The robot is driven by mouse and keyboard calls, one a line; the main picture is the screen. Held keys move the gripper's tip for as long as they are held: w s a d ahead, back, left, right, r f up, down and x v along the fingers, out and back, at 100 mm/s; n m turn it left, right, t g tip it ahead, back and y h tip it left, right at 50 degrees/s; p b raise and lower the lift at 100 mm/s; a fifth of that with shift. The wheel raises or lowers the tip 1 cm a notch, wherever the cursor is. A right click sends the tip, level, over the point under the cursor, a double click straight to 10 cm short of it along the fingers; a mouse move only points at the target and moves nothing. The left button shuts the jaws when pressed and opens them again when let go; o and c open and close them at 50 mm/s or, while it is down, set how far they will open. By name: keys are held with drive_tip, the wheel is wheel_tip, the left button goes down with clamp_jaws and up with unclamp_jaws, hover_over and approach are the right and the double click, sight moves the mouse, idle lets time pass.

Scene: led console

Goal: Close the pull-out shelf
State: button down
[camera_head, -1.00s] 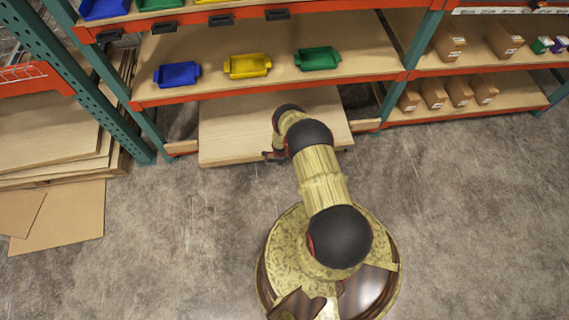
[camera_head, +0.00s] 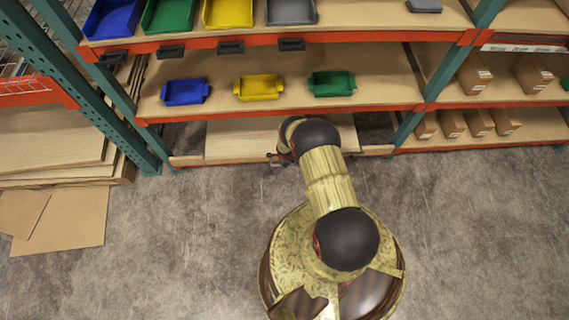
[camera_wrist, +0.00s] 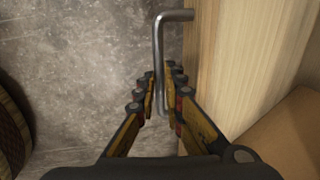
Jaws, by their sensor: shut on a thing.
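The pull-out shelf (camera_head: 235,140) is a light wooden board at the bottom of the rack, under the shelf with the bins. Its front edge stands about level with the rack's front. In the wrist view its wooden front (camera_wrist: 225,60) runs along the right side. A bent metal handle (camera_wrist: 159,50) comes off that front. My gripper (camera_wrist: 163,92) has its two fingers on either side of the handle's bar and is shut on it. In the head view my gripper (camera_head: 279,158) is at the shelf's front edge, partly hidden by my arm.
Blue (camera_head: 185,92), yellow (camera_head: 259,88) and green (camera_head: 331,84) bins sit on the shelf above. Rack uprights (camera_head: 128,132) stand left and right. Wooden boards (camera_head: 60,160) are stacked at left, cardboard boxes (camera_head: 478,122) at right. The concrete floor (camera_head: 190,240) in front is clear.

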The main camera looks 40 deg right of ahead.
drive_tip(key=shift+w, duration=0.15)
drive_tip(key=shift+w+d, duration=0.1)
drive_tip(key=c, duration=1.9)
unclamp_jaws()
drive_tip(key=shift+r, duration=0.15)
drive_tip(key=r, duration=0.3)
drive_tip(key=s+r, duration=0.1)
drive_tip(key=r, duration=0.3)
drive_tip(key=s+a+r, duration=0.1)
drive_tip(key=r, duration=0.3)
drive_tip(key=shift+a+r, duration=0.1)
drive_tip(key=shift+r, duration=0.1)
